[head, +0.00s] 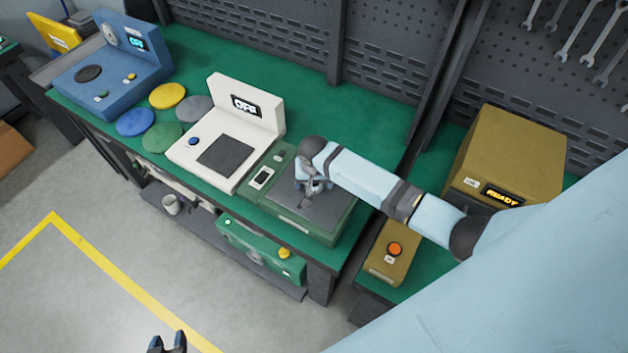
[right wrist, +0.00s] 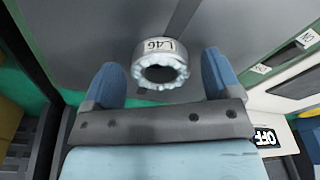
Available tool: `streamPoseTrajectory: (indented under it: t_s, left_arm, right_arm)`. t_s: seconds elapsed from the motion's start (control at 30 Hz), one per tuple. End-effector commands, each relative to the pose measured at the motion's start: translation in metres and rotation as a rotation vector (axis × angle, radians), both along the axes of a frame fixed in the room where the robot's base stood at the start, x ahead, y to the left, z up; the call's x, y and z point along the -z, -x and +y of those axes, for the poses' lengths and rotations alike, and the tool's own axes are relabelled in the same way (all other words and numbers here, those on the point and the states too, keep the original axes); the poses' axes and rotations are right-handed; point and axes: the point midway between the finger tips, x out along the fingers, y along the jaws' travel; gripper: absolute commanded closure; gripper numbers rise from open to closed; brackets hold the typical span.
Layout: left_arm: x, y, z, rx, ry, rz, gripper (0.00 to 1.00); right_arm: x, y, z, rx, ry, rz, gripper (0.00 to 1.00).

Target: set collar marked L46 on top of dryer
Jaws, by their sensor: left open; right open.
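The collar marked L46 (right wrist: 160,46) is a light grey ring with a scalloped rim and a white label. It sits on the grey plate of the green device (head: 325,229). My right gripper (right wrist: 160,62) is open, with its blue fingers on either side of the collar and gaps showing. In the head view my right gripper (head: 313,188) is over the plate and mostly hides the collar. My left gripper (head: 167,344) is open and empty at the bottom edge, over the floor. No readable label names the dryer; an ochre box (head: 513,150) showing READY stands at the right.
A white device (head: 240,170) showing OFF stands left of the green device. Coloured discs (head: 168,95) and a blue device (head: 112,75) lie farther left. A small ochre box (head: 391,254) with an orange button is at the right. The green bench top (head: 310,105) is clear behind.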

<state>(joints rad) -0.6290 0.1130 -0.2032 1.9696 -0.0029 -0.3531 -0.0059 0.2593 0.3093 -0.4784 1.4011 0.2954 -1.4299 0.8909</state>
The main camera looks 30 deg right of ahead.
Motion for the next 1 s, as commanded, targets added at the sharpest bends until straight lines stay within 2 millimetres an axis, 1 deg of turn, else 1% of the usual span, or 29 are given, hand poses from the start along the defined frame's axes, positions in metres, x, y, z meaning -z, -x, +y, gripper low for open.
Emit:
streamPoseTrajectory:
  t_s: [0.07,0.17,0.4,0.5,0.6,0.7,0.77,0.83,0.87,0.97,1.0]
  left_arm:
    - [0.0,-0.001,0.0,0.001,-0.001,-0.001,0.57]
    - [0.0,-0.001,0.0,0.002,-0.002,-0.004,0.57]
    - [0.0,-0.005,0.0,0.012,-0.009,-0.015,0.57]
    - [0.0,-0.005,0.001,0.018,-0.015,-0.018,0.57]
    - [0.001,-0.005,0.002,0.024,-0.021,-0.02,0.57]
    - [0.002,-0.004,0.003,0.025,-0.021,-0.019,0.57]
    - [0.003,-0.003,0.002,0.025,-0.021,-0.017,0.57]
    - [0.003,-0.002,0.002,0.023,-0.02,-0.015,0.57]
    - [0.004,-0.001,0.002,0.024,-0.019,-0.013,0.57]
    - [0.004,0.001,0.001,0.022,-0.017,-0.01,0.57]
    - [0.005,0.002,0.001,0.022,-0.016,-0.009,0.57]
  right_arm:
    - [-0.006,0.0,0.0,0.0,0.0,-0.001,0.17]
    - [-0.02,0.001,0.001,-0.001,-0.001,-0.003,0.17]
    - [-0.071,0.007,0.005,-0.001,-0.001,-0.004,0.17]
    - [-0.091,0.009,0.005,0.0,-0.001,-0.004,0.17]
    - [-0.106,0.01,0.006,0.001,-0.001,-0.003,0.17]
    - [-0.115,0.011,0.007,0.001,-0.001,-0.001,0.17]
    - [-0.117,0.013,0.008,-0.004,-0.002,-0.003,0.17]
    - [-0.111,0.018,0.011,-0.025,-0.015,-0.017,0.17]
    - [-0.106,0.022,0.014,-0.04,-0.023,-0.027,0.17]
    - [-0.082,0.04,0.027,-0.123,-0.065,-0.098,0.17]
    - [-0.069,0.051,0.033,-0.166,-0.085,-0.138,0.17]
